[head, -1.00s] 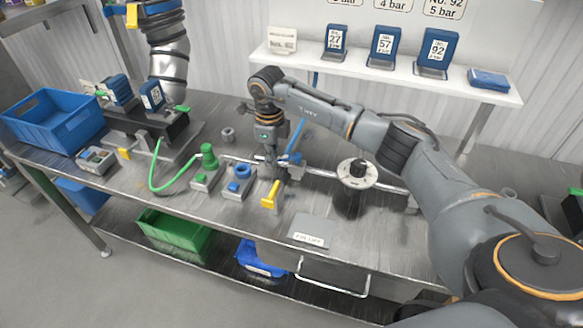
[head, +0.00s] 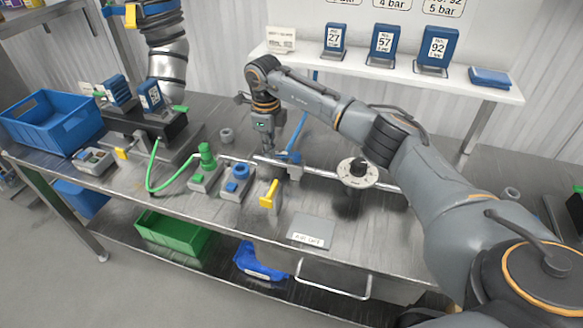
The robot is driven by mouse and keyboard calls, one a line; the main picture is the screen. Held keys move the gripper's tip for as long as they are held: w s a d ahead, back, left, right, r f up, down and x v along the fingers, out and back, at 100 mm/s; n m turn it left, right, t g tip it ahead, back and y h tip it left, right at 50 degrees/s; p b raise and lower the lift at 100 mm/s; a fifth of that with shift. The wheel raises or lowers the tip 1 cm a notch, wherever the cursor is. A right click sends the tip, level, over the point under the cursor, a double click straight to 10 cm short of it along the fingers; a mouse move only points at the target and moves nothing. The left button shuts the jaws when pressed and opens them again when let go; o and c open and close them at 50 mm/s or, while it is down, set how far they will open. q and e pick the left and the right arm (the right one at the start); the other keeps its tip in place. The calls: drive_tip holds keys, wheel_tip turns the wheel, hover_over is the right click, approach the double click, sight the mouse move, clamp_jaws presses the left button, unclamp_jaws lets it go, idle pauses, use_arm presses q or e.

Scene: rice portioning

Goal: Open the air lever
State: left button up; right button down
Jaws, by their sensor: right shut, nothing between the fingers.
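A yellow lever handle (head: 270,193) stands out from the front of the fittings on the metal pipe (head: 325,173), near the middle of the bench. It looks like the air lever, though I cannot read a label on it. My right gripper (head: 267,153) points down above and behind the yellow handle, close to the pipe. It is shut and empty, and appears apart from the handle. Its fingertips are small and partly lost against the pipe. My left gripper is not in view.
A round white dial with a black knob (head: 358,172) is right of the lever. Blue (head: 235,185) and green (head: 205,172) fittings stand left. A grey labelled plate (head: 312,230) lies in front. A blue crate (head: 52,122) is far left. Bench right of the plate is clear.

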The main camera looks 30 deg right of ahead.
drive_tip(key=shift+w, duration=0.75)
wheel_tip(320, 180, up, 7)
drive_tip(key=s+p, duration=0.1)
drive_tip(key=p, duration=0.4)
drive_tip(key=shift+a, duration=0.3)
drive_tip(key=shift+f, duration=0.2)
